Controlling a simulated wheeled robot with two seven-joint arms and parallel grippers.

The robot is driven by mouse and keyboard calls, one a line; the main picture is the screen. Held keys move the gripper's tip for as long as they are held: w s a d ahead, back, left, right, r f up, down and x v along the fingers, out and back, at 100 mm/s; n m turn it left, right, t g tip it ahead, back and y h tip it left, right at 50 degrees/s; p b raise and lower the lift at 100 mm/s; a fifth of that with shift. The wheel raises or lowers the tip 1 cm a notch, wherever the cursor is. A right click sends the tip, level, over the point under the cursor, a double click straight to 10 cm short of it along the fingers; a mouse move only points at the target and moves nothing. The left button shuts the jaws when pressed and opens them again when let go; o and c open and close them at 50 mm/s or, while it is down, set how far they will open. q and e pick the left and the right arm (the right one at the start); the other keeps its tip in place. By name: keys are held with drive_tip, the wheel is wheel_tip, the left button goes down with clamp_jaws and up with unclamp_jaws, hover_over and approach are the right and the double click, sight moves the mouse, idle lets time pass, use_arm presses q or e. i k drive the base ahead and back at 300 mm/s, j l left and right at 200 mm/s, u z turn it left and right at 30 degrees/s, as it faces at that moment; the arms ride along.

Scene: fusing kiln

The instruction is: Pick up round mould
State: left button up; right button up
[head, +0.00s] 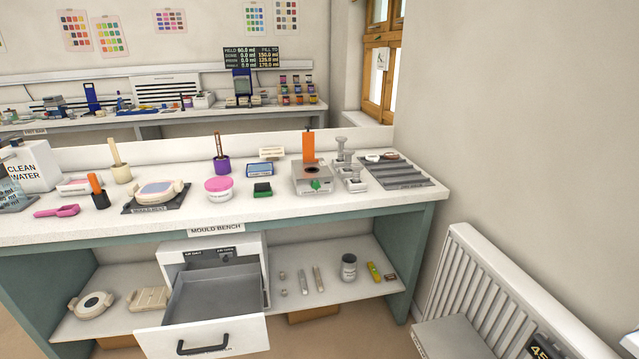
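A cream mould with a round ring and dark centre (91,305) lies on the lower shelf at the left, under the bench. A second cream mould, rectangular and ridged (149,299), lies just right of it. Another cream mould with a pinkish-grey face and side lugs (158,190) sits on a dark mat (135,207) on the bench top. I cannot tell for sure which one is called the round mould. Neither of my grippers is in view.
An open drawer (215,300) juts out right of the shelf moulds. The bench top (330,210) holds a pink-lidded tub (218,189), a small burner-like device (314,180) and a water container (33,165). A radiator (490,290) stands at the right.

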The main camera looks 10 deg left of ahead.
sight(156, 193)
drive_tip(key=k+u, duration=0.1)
drive_tip(key=u, duration=0.3)
drive_tip(key=k+u, duration=0.1)
drive_tip(key=u, duration=0.25)
drive_tip(key=k+u, duration=0.1)
drive_tip(key=u, duration=0.3)
